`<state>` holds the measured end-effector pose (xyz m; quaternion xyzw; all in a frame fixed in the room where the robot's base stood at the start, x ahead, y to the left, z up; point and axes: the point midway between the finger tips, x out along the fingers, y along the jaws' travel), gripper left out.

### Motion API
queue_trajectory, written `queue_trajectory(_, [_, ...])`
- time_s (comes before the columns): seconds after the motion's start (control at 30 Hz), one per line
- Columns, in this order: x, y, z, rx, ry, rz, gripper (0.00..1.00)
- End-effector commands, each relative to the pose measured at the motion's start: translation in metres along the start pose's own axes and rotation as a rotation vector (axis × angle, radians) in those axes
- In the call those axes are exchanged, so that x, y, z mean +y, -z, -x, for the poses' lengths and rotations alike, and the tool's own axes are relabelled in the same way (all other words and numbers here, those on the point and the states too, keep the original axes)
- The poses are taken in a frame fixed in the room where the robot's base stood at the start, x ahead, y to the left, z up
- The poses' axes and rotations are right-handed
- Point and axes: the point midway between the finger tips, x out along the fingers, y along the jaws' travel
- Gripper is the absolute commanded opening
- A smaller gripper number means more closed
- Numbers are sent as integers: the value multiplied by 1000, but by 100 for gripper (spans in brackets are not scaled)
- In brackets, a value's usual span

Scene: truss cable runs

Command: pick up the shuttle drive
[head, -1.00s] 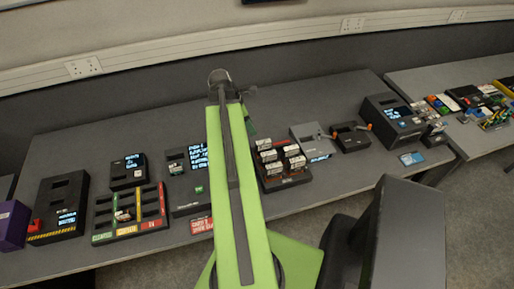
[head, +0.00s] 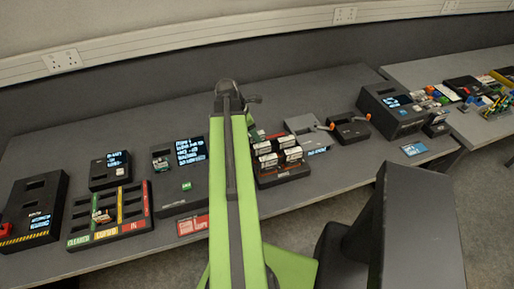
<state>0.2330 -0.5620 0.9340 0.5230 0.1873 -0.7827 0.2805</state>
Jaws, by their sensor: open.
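I cannot make out for sure which item is the shuttle drive. One small light drive-like piece (head: 102,216) lies in the sorting tray (head: 138,228) with green, yellow and red lanes, at the left of the table. Several white-labelled drives (head: 290,155) stand in a black rack (head: 282,180) just right of my arm. My green arm reaches up the middle of the view to a dark joint above the table. My gripper is not visible; it is hidden behind the arm or out of sight.
A black box with a lit screen (head: 181,183) stands left of my arm. A grey box (head: 305,130), a black box with orange-tipped levers (head: 348,128) and a large dark box (head: 393,109) stand to the right. Bare tabletop (head: 335,175) shows at the front right.

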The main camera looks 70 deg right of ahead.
Motion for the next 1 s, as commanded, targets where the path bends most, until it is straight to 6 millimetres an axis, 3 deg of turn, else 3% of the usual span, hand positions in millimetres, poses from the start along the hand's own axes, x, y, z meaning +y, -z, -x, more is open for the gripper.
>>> queue_trajectory(0.3, [0,0,-52,0,0,-1,51])
queue_trajectory(0.57, [0,-3,-50,0,0,-1,50])
queue_trajectory(0.93, [0,-3,-50,0,0,-2,1])
queue_trajectory(1.0, [0,-3,-50,0,0,-2,0])
